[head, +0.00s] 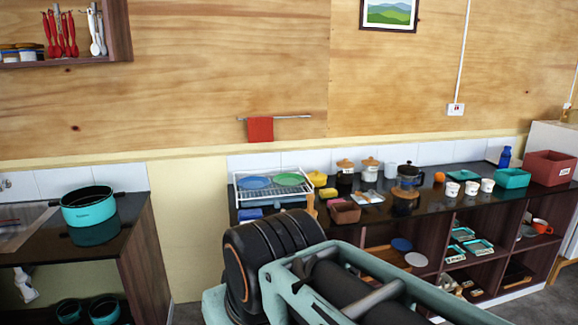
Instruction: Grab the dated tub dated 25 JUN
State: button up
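Several small white tubs with dark marks on their fronts stand in a loose row on the black counter at the right: a left one (452,190), a middle one (471,188) and a right one (487,185). The marks are too small to read, so I cannot tell which one is dated 25 JUN. My arm fills the bottom middle of the head view, in front of the counter. Its gripper end does not show, and nothing is seen touching the tubs.
On the counter (430,187) stand a dish rack (272,187), a French press (409,176), a teal bin (512,178), a red-brown bin (551,168) and a blue bottle (505,157). Open shelves below hold teal trays (479,247). A teal pot (88,206) stands on the left counter.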

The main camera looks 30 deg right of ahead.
aim_at(486, 185)
jog(key=l+z, duration=0.4)
jog(key=i+l+z, duration=0.1)
jog(key=z, duration=0.35)
jog(key=i+l+z, duration=0.2)
jog(key=l, duration=0.2)
jog(key=i+l+z, duration=0.35)
jog(key=i+l, duration=0.15)
jog(key=l, duration=0.15)
jog(key=i+l+z, duration=0.15)
jog(key=i+l, duration=0.15)
jog(key=i+l+z, duration=0.1)
jog(key=i+l, duration=1.2)
jog(key=l, duration=0.1)
